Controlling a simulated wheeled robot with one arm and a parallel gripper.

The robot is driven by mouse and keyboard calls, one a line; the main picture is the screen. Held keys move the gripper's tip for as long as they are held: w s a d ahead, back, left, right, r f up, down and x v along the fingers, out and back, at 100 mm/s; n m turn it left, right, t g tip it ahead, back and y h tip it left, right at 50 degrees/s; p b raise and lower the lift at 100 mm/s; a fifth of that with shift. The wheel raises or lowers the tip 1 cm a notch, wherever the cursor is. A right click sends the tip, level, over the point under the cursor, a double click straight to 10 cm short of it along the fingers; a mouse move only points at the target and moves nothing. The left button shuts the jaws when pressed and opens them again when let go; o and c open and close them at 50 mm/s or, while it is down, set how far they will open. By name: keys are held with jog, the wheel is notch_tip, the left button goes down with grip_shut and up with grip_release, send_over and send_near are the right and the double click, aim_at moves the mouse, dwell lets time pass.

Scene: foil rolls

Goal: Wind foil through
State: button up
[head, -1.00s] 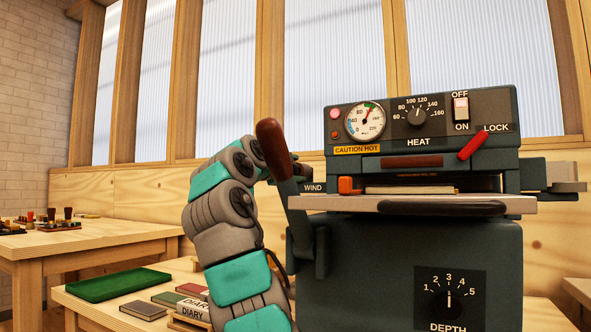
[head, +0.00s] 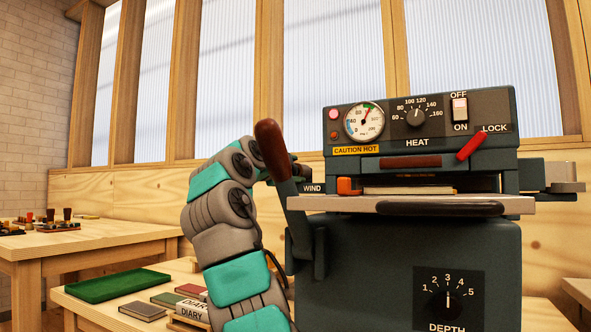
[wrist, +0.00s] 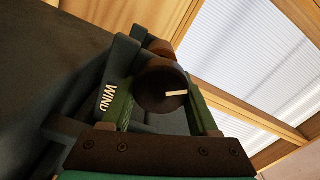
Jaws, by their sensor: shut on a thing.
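The foil machine (head: 375,250) is a dark green press with a heat dial, a gauge and a flat plate in front. Its round dark wind knob (wrist: 158,84) has a pale mark and sits beside the WIND label in the wrist view. My gripper (wrist: 162,104) is shut on this knob, with one green finger on each side of it. In the head view my arm reaches up at the machine's left side, and the lever with a brown handle (head: 272,148) partly hides its end. A thin pale piece (head: 410,190) lies on the plate; foil is not clearly visible.
A red LOCK lever (head: 471,146) is on the machine's front right, and a DEPTH dial (head: 448,299) is below. A low table at left holds a green tray (head: 116,284) and several books. A farther table (head: 110,235) holds small tools. CAUTION HOT is marked on the press.

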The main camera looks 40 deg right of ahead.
jog(key=o, duration=1.4)
jog(key=shift+w+a+f+t, duration=0.3)
jog(key=shift+w+a, duration=0.05)
jog(key=shift+w, duration=0.3)
jog(key=shift+f, duration=0.1)
jog(key=shift+s+a+f+m+g+b, duration=0.15)
jog(key=shift+s+m+g+b, duration=0.15)
jog(key=shift+s+g+b, duration=0.65)
jog(key=shift+t, duration=0.75)
jog(key=shift+w+r+b+v, duration=0.1)
jog(key=shift+r+b+v, duration=0.1)
jog(key=shift+v, duration=1.1)
jog(key=shift+w+r+b+v, duration=0.15)
jog(key=shift+b+v, duration=0.1)
jog(key=shift+v, duration=1.1)
jog(key=shift+w+r+b+v, duration=0.1)
jog(key=shift+r+b+v, duration=0.1)
jog(key=shift+v, duration=1.1)
